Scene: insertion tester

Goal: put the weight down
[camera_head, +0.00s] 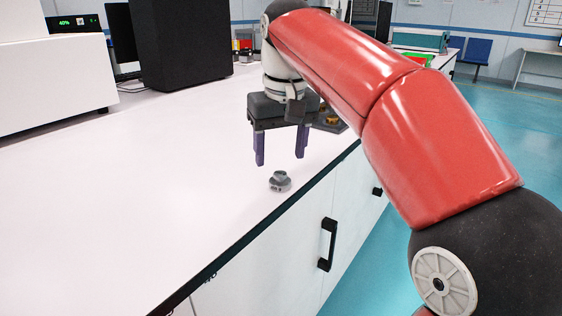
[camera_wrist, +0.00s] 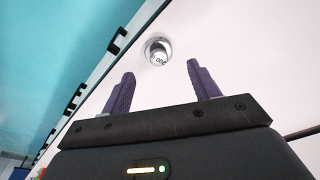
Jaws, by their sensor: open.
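The weight (camera_head: 280,182) is a small, round grey metal piece with a knob on top. It stands upright on the white counter (camera_head: 180,200), close to the counter's front edge. In the wrist view the weight (camera_wrist: 158,51) shows beyond the fingertips, with dark markings on it. My gripper (camera_head: 281,164) has two purple fingers spread wide and is empty. It is above the weight in the head view, with the fingertips apart from it. In the wrist view my gripper (camera_wrist: 160,72) has nothing between its fingers.
A black box (camera_head: 185,45) and a white machine (camera_head: 50,80) stand at the back left of the counter. Small brass-coloured pieces (camera_head: 328,116) show beside my gripper, partly hidden by my arm. The counter's left and middle are bare. Black-handled cabinets are below the edge.

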